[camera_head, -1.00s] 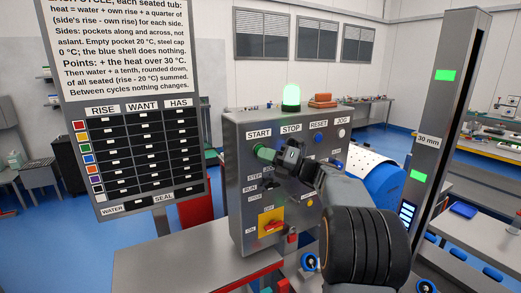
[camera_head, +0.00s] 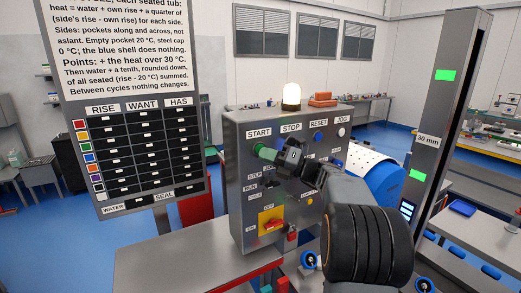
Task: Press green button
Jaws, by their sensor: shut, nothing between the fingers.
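The green button (camera_head: 266,152) sits under the START label on the front of the grey control box (camera_head: 241,195). My dark gripper (camera_head: 281,155) is shut, with nothing held, right beside the button's outer end. Its fingers overlap the button's right side in the view, and I cannot tell whether they touch it. The lamp (camera_head: 291,97) on top of the box glows warm yellow-white.
A blue button (camera_head: 318,137) is under RESET and a pale button (camera_head: 340,132) under JOG. A red and yellow switch (camera_head: 270,222) is lower on the box. A scoreboard (camera_head: 148,110) stands left and a grey post (camera_head: 446,130) right.

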